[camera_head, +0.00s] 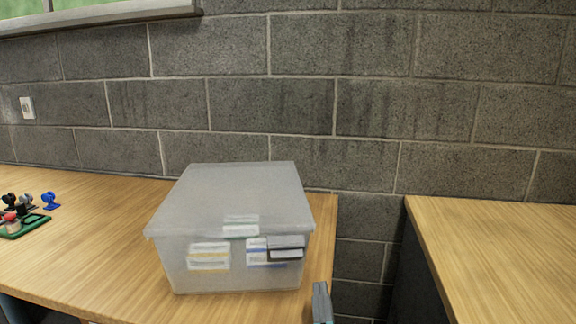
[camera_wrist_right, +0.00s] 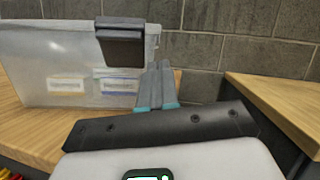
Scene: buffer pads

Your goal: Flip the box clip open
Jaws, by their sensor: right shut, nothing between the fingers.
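A translucent lidded box (camera_head: 235,205) stands on the wooden table, with several labelled items visible through its front wall. A dark grey clip (camera_head: 287,247) is on the right part of its front. In the right wrist view the clip (camera_wrist_right: 121,44) sits at the box's upper right edge, and the box (camera_wrist_right: 50,60) fills the left. My right gripper (camera_head: 321,290) is at the table's right front edge, right of and below the clip. Its fingers (camera_wrist_right: 158,88) are shut and empty, apart from the clip. My left gripper is not in view.
A green tray (camera_head: 36,221) with small black, red and grey parts lies at the far left, near a blue part (camera_head: 50,200). A second wooden table (camera_head: 500,250) stands at the right, across a gap. A block wall (camera_head: 370,110) is behind.

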